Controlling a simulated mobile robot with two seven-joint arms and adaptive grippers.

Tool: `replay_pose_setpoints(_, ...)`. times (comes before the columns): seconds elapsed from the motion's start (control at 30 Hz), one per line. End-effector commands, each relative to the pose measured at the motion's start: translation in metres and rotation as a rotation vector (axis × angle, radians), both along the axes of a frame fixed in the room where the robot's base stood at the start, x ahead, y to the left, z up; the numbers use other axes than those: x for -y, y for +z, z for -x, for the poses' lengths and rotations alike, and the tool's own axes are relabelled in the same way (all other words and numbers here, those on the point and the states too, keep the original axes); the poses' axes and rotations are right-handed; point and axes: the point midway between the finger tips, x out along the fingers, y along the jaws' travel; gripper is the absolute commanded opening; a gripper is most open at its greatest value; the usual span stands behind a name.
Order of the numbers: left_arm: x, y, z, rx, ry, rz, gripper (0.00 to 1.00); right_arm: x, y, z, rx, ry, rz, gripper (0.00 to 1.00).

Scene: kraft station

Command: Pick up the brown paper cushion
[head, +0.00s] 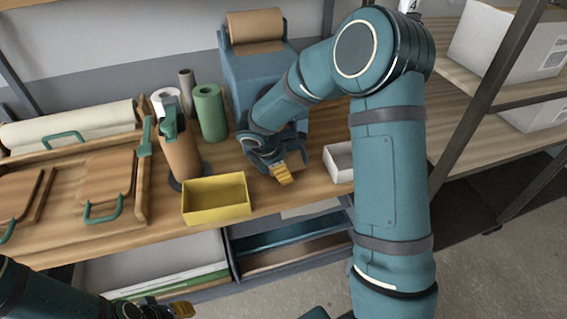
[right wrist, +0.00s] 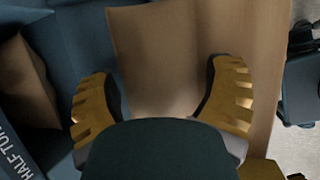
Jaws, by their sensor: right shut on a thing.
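The brown paper cushion (right wrist: 158,60) shows in the right wrist view as a plain brown surface between my two yellow-padded fingers. My right gripper (head: 283,174) is shut on it, the fingers well apart on either side. In the head view the gripper is low over the bench, in front of the blue dispenser (head: 262,72). My left gripper (head: 180,310) is at the bottom edge of the head view, away from the bench. Its opening cannot be made out.
A yellow open box (head: 216,211) stands just left of my right gripper, and a white box (head: 339,172) stands to its right. A green roll (head: 210,113) and a brown roll (head: 181,158) stand behind the yellow box. A dark shelf post (head: 490,95) rises at the right.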

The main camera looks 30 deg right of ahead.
Motion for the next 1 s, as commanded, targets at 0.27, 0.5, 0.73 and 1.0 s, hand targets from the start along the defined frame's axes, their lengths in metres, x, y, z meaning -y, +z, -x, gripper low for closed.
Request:
replay_pose_setpoints(0.27,0.000,0.005,-0.001,0.003,0.002,0.000,0.47,-0.001,0.018,0.003,0.004,-0.002,0.001,0.37)
replay_pose_setpoints(0.5,-0.001,0.015,-0.004,0.010,0.007,-0.002,0.47,-0.001,0.057,0.003,0.004,-0.002,0.000,0.35)
replay_pose_setpoints(0.73,-0.001,0.015,-0.005,0.012,0.009,-0.002,0.47,-0.007,0.071,0.031,-0.001,0.002,0.001,0.35)
replay_pose_setpoints(1.0,-0.001,0.012,-0.004,0.009,0.007,-0.002,0.47,-0.024,0.070,0.100,0.000,0.003,0.001,0.35)
